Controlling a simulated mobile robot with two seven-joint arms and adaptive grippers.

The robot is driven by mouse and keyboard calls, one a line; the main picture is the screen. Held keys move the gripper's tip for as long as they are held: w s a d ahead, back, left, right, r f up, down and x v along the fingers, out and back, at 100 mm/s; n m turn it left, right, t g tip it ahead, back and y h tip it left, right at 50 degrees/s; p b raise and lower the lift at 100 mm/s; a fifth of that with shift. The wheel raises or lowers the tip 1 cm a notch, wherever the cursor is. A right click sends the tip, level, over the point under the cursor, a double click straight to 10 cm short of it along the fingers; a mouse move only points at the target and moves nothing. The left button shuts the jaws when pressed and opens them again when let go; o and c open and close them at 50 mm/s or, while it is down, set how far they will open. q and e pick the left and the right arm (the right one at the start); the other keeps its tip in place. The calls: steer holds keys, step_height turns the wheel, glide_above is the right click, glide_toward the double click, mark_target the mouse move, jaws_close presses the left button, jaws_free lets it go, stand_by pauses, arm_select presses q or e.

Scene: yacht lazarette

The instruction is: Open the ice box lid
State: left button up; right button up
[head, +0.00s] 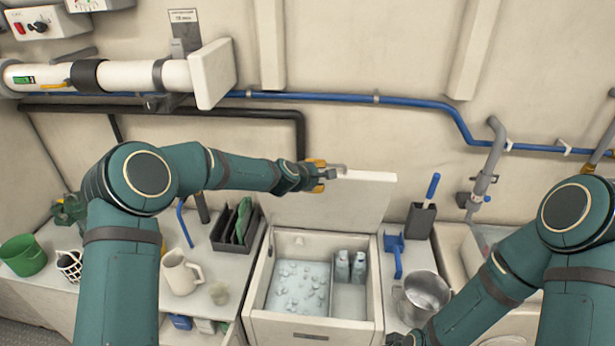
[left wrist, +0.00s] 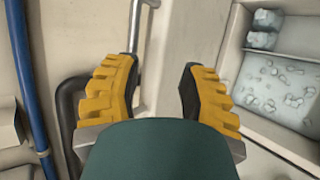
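The ice box (head: 312,331) stands open at lower centre in the head view, with pale ice in its left compartment and bottles in its right one. Its white lid (head: 350,205) is raised, standing up behind the opening. A metal handle (head: 338,169) is at the lid's top left edge. My left gripper (head: 328,174) is at that handle. In the left wrist view the left gripper's (left wrist: 160,80) yellow fingers are spread wide; the handle (left wrist: 146,30) runs close to the left finger and is not clamped. My right arm reaches the bottom edge, its fingers out of frame.
To the right are a blue-handled brush in a holder (head: 421,219), a blue bracket (head: 396,250) and a metal pot (head: 424,293). A blue pipe crosses the wall behind.

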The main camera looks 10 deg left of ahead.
arm_select(q)
steer(key=v, duration=1)
